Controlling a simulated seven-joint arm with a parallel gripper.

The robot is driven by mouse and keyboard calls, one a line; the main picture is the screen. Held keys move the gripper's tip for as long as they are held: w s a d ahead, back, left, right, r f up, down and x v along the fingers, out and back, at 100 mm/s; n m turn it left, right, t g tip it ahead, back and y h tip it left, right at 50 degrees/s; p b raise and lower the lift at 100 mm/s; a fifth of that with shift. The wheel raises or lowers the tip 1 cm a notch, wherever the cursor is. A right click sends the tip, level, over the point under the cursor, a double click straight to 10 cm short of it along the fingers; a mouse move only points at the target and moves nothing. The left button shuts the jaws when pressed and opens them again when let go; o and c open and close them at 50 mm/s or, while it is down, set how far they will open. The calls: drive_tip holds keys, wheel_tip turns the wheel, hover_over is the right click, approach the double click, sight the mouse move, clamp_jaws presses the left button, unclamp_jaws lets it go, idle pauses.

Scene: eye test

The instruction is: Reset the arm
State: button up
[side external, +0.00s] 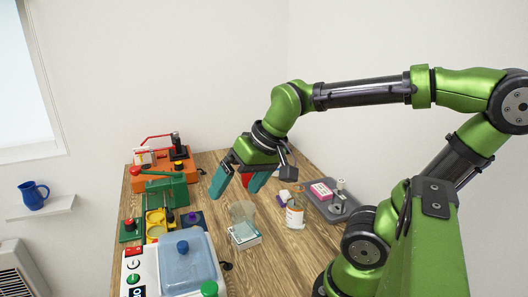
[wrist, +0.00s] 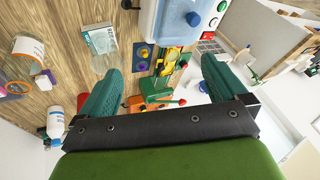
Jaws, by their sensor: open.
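My gripper (side external: 238,187) has two teal fingers and hangs in the air above the wooden table, fingers pointing down. The fingers are spread apart with nothing held between them. My green and black arm reaches in from the right side of the picture, bent at the elbow. In the wrist view, my gripper (wrist: 163,75) also shows open, with the table items beyond its fingertips. A clear beaker (side external: 242,214) on a small pale box (side external: 245,236) stands on the table below the gripper.
An orange machine (side external: 178,165), a green press (side external: 165,190) and a white unit with a blue-lidded tub (side external: 188,266) line the table's left. A white jar with an orange label (side external: 294,215) and a grey tray (side external: 347,214) are right. A blue mug (side external: 33,196) stands on a wall shelf.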

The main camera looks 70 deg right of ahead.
drive_tip(key=shift+s+a+r+n+t, duration=0.15)
drive_tip(key=shift+s+a+n+t, duration=0.2)
drive_tip(key=shift+s+a, duration=0.25)
drive_tip(key=shift+s+a+r+n+t, duration=0.15)
drive_tip(key=shift+s+a+n+t, duration=0.1)
drive_tip(key=shift+s+a+t, duration=0.3)
